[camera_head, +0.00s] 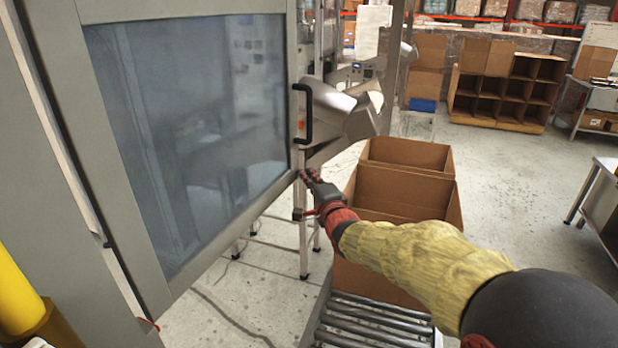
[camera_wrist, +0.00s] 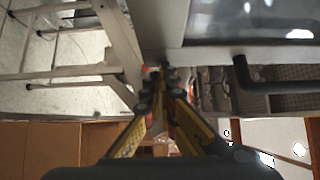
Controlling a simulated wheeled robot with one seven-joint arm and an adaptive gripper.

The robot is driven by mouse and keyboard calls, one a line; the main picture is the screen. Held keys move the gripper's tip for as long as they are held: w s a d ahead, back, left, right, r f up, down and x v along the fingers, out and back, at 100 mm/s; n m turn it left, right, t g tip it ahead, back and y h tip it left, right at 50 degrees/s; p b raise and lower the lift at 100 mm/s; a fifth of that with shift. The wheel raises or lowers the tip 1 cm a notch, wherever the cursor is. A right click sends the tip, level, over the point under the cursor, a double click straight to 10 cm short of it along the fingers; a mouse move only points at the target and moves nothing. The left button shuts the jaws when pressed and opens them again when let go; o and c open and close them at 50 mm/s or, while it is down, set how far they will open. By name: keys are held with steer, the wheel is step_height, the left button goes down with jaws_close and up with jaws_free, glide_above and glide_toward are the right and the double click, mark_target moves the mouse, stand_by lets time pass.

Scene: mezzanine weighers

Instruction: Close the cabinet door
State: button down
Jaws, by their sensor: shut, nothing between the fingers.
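The cabinet door (camera_head: 128,120) is a large grey frame around a bluish see-through pane, filling the left of the head view. Its black bar handle (camera_head: 304,113) is upright on the right edge. My gripper (camera_head: 307,174) is shut and empty, just below the handle by the door's lower right corner. In the wrist view the fingertips (camera_wrist: 166,74) are close to the corner of the door frame (camera_wrist: 212,57), with the handle (camera_wrist: 264,86) to their right. I cannot tell whether they touch the door, or how far it stands open.
Open cardboard boxes (camera_head: 405,190) stand beside my arm, by a roller conveyor (camera_head: 365,325). A metal machine (camera_head: 345,110) on legs is behind the door edge. A yellow post (camera_head: 18,300) is at lower left. Cardboard shelving (camera_head: 505,92) stands far back, with clear floor before it.

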steer(key=w+a+n+g+y+p, duration=0.1)
steer(key=a+p, duration=0.5)
steer(key=a, duration=0.7)
steer(key=w+a+n+g+y+p, duration=0.2)
steer(key=a+n+g+y+p, duration=0.2)
steer(key=a, duration=1)
steer(key=w+a+n+g+y+p, duration=0.2)
steer(key=a+y+p, duration=0.3)
steer(key=a, duration=0.9)
steer(key=shift+a+n+g+p, duration=0.25)
steer(key=shift+n+g+p, duration=0.4)
steer(key=shift+p, duration=1.15)
steer(key=v, duration=1.2)
